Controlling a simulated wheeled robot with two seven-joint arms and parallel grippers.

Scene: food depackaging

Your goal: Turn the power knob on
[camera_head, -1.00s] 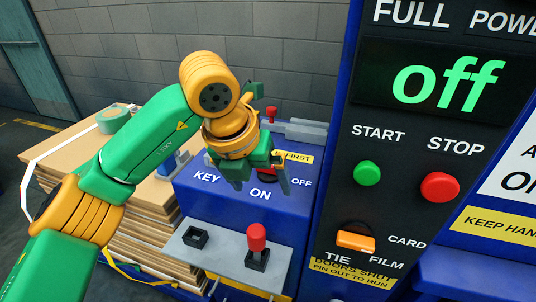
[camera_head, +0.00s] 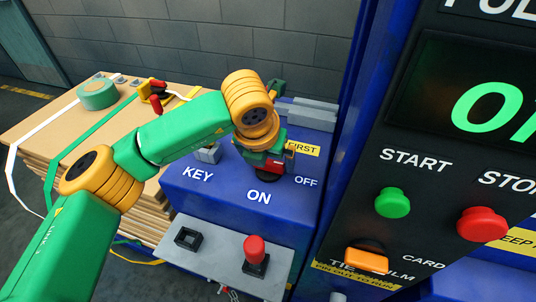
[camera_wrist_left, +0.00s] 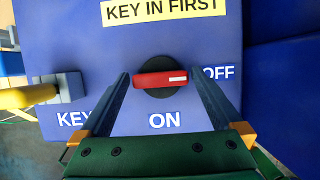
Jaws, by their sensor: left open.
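The power knob is a red bar handle (camera_wrist_left: 162,79) on a dark round base, on a blue panel between the ON and OFF labels. The bar lies level in the left wrist view, its white mark at the OFF end. My left gripper (camera_wrist_left: 160,74) is open, one finger beyond each end of the bar, with visible gaps. In the head view my left gripper (camera_head: 268,162) is over the knob and largely hides it. The display (camera_head: 490,108) shows a large green "O" and part of another letter, cut off by the frame. My right gripper is not in view.
A grey key block (camera_wrist_left: 60,89) with a yellow part stands by the KEY label, close to the left finger. A red lever (camera_head: 255,247) is in front of the panel. The tall control column (camera_head: 375,160) stands right. Stacked cardboard (camera_head: 50,125) is left.

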